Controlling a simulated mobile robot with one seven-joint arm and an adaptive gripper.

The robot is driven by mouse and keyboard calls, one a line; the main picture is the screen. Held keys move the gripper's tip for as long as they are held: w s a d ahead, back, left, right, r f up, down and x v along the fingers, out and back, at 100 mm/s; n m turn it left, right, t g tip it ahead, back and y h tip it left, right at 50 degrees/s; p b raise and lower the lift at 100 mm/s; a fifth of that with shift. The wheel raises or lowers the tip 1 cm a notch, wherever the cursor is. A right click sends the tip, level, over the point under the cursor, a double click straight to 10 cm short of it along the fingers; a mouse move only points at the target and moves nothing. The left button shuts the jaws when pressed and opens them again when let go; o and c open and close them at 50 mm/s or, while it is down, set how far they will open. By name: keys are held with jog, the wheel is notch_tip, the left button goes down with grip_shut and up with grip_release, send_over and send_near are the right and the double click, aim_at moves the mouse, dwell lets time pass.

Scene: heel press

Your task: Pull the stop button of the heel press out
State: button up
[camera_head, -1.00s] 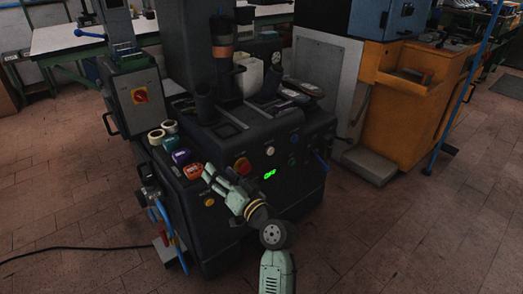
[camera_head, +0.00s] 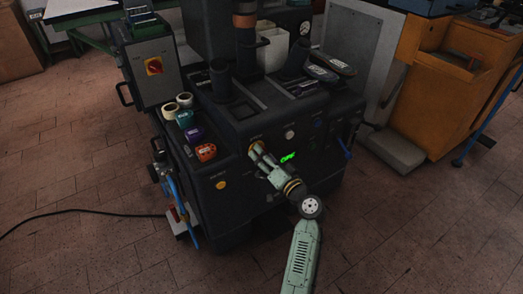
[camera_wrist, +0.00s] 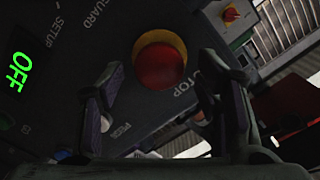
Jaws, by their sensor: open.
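The stop button (camera_wrist: 160,65) is a red knob on a yellow ring, with "STOP" lettered beside it in the wrist view. It sits on the dark front panel of the heel press (camera_head: 262,118). My gripper (camera_wrist: 158,95) is open, its two fingers spread to either side below the button in the wrist view, with nothing between them. In the head view my gripper (camera_head: 255,150) is at the panel and hides most of the button. I cannot tell whether the fingers touch it.
A lit green "OFF" display (camera_head: 288,156) is right of my gripper. A white button (camera_head: 290,134) and a yellow button (camera_head: 221,185) are on the panel. Tape rolls (camera_head: 170,111) lie on the left shelf.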

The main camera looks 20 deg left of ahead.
jog(key=shift+x, duration=1.15)
jog(key=shift+c, duration=0.6)
grip_shut()
